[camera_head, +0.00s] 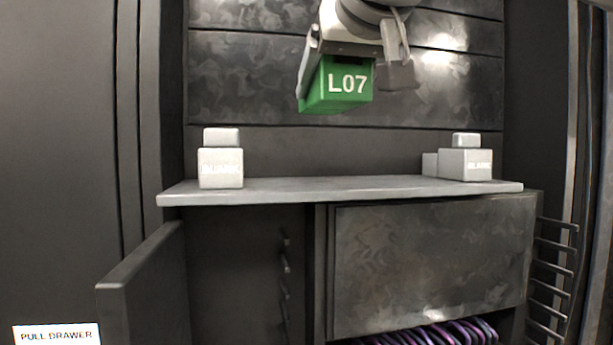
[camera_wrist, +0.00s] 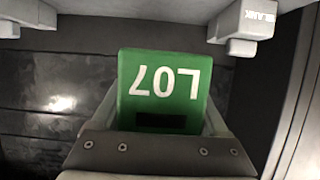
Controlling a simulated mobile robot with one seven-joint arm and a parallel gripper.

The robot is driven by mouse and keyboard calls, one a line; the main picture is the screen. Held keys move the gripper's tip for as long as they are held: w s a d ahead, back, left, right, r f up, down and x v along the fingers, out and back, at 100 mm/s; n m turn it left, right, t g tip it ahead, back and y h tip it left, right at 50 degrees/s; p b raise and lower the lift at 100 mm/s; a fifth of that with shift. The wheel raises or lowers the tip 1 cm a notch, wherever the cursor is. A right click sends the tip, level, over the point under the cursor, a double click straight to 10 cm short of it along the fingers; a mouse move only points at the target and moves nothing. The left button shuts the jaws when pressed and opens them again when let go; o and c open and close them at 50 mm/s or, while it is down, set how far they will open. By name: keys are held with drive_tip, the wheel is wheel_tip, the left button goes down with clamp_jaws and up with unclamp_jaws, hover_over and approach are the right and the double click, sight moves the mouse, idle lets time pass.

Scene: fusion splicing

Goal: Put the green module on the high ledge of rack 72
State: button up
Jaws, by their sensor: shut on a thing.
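The green module (camera_head: 340,87), marked L07, hangs in my gripper (camera_head: 352,75) in the head view, above the middle of the grey ledge and clear of it. In the wrist view the green module (camera_wrist: 163,88) sits between the fingers of my gripper (camera_wrist: 163,110), its label upside down. My gripper is shut on it. The high ledge (camera_head: 340,190) is a flat light-grey shelf above a dark cabinet front. No number 72 is legible in either view.
A grey BLANK block (camera_head: 221,167) stands at the ledge's left end. Another BLANK block (camera_head: 466,164) stands near the right end, with a smaller grey piece beside it. The ledge between them is bare. A PULL DRAWER label (camera_head: 56,334) is at lower left.

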hover_over(322, 183)
drive_tip(key=f, duration=0.6)
drive_tip(key=shift+w+f, duration=0.35)
drive_tip(key=shift+f, duration=1.95)
drive_tip(key=shift+f+b, duration=0.1)
drive_tip(key=shift+b, duration=0.2)
drive_tip(key=shift+f, duration=0.15)
drive_tip(key=o, duration=1.5)
